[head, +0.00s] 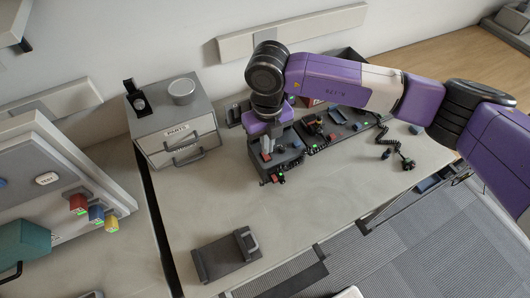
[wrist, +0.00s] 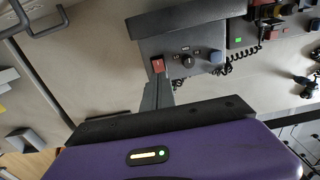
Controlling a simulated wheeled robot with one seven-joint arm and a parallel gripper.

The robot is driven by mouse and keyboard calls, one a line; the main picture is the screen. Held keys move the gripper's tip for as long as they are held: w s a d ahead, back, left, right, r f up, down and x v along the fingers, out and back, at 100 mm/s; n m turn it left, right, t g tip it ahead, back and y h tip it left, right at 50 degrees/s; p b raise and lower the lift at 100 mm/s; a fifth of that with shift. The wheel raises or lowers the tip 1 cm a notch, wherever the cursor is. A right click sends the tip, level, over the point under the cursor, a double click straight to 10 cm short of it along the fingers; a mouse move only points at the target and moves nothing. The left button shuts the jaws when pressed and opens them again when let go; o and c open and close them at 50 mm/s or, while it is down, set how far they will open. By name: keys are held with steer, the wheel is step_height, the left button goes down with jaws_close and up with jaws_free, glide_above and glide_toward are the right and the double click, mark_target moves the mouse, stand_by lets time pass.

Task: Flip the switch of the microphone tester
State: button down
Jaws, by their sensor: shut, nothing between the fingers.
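A dark grey box that appears to be the microphone tester (head: 287,160) stands on the table under my gripper (head: 266,154) in the head view. In the wrist view the tester (wrist: 203,40) has a red rocker switch (wrist: 157,65) at its left end, then a dark knob (wrist: 187,61) and a blue-grey part (wrist: 216,57). My gripper also shows in the wrist view (wrist: 157,86), shut and empty, its tips close to the red switch. I cannot tell whether they touch it. The gripper and wrist hide part of the tester in the head view.
A second device (head: 338,127) with a coiled cord stands right of the tester. A grey drawer unit (head: 177,126) stands at the back left. A dark stand (head: 226,256) lies near the table's front edge. The table's (head: 200,205) left middle is clear.

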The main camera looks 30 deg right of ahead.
mark_target(267, 158)
step_height(267, 158, up, 4)
steer(key=shift+f+p, duration=0.15)
steer(key=shift+p, duration=0.8)
